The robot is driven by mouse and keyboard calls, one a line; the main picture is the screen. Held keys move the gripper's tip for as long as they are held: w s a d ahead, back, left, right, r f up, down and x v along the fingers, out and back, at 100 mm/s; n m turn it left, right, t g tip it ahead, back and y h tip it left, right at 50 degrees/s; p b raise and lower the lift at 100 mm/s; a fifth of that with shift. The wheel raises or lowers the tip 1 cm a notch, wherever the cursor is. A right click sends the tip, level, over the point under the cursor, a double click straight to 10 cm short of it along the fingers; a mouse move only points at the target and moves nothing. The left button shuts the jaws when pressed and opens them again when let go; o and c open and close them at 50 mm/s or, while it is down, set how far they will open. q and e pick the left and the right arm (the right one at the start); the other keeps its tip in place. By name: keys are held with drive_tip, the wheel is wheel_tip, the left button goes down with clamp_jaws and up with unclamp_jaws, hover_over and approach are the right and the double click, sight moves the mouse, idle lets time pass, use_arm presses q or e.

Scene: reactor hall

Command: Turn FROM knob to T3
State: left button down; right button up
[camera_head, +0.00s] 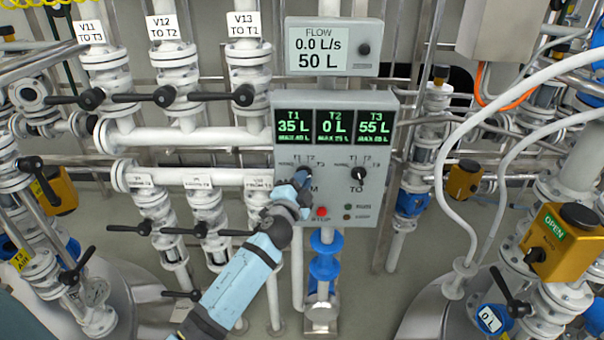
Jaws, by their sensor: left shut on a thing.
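The grey control panel (330,218) hangs at the middle of the camera_head view. My left gripper (300,181) reaches up from below and is shut on the FROM knob at the panel's left; the jaws cover most of this knob and of the word FROM, and I cannot tell where it points. Small T1, T2 and T3 marks show around it. The black TO knob (358,176) is to the right, apart from the gripper. The tank screens (335,126) read T1 35 L, T2 0 L, T3 55 L. My right gripper is not in view.
A red stop button (322,212) sits just below and right of the gripper. The flow display (332,48) above reads 0.0 L/s, 50 L. White pipes with black valve handles (163,97) crowd the left. White hoses and a yellow OPEN actuator (569,255) are at the right.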

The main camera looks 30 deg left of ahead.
use_arm(q)
drive_tip(key=shift+a, duration=0.1)
idle(0.4)
drive_tip(key=c, duration=1.2)
unclamp_jaws()
drive_tip(key=shift+o, duration=0.2)
drive_tip(key=b+v, duration=0.2)
drive_tip(key=v, duration=1.1)
drive_tip(key=shift+s+b, duration=0.35)
drive_tip(key=shift+b, duration=0.05)
